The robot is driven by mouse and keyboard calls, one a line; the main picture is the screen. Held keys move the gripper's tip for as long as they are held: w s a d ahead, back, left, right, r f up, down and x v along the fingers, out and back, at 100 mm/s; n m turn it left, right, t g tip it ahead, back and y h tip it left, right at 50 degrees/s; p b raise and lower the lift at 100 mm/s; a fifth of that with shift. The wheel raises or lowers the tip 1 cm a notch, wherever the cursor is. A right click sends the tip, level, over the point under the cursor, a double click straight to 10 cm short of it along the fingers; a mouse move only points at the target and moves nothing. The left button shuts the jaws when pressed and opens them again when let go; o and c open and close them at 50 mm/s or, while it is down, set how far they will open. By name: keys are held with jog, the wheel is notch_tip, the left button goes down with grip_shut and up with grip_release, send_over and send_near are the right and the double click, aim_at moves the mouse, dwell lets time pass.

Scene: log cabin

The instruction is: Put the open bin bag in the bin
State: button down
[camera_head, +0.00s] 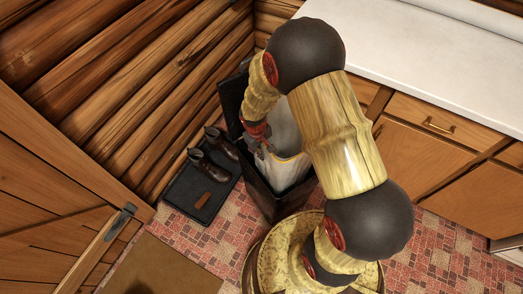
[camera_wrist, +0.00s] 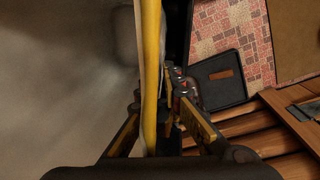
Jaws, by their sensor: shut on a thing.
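The bin (camera_head: 264,193) is black and stands on the tiled floor between the log wall and the counter, with its dark lid (camera_head: 232,100) raised. The bin bag (camera_head: 287,165) is pale grey with a yellow band at its rim and sits in the mouth of the bin; my arm hides part of it. My gripper (camera_head: 264,147) is at the bag's left rim. In the wrist view, my gripper (camera_wrist: 160,103) is shut on the yellow-edged rim. The bag's hazy grey inside (camera_wrist: 65,75) fills the left half there. How deep the bag reaches is hidden.
A black tray (camera_head: 203,190) with brown boots (camera_head: 217,147) lies left of the bin along the log wall. A white-topped counter (camera_head: 430,60) with wooden cupboards is at the right. A wooden door (camera_head: 50,200) and a brown mat (camera_head: 155,265) are at lower left.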

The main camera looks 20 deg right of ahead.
jog(key=b, duration=0.5)
send_over(262, 167)
jog(key=f, duration=0.8)
jog(key=shift+s+a+f, duration=0.25)
jog(key=shift+s, duration=0.1)
jog(key=shift+f, duration=2.5)
jog(key=c, duration=1.5)
grip_release()
jog(key=shift+c, duration=0.2)
notch_tip(262, 167, up, 12)
jog(key=a, duration=0.1)
jog(key=shift+a, duration=0.15)
jog(key=shift+s, duration=0.15)
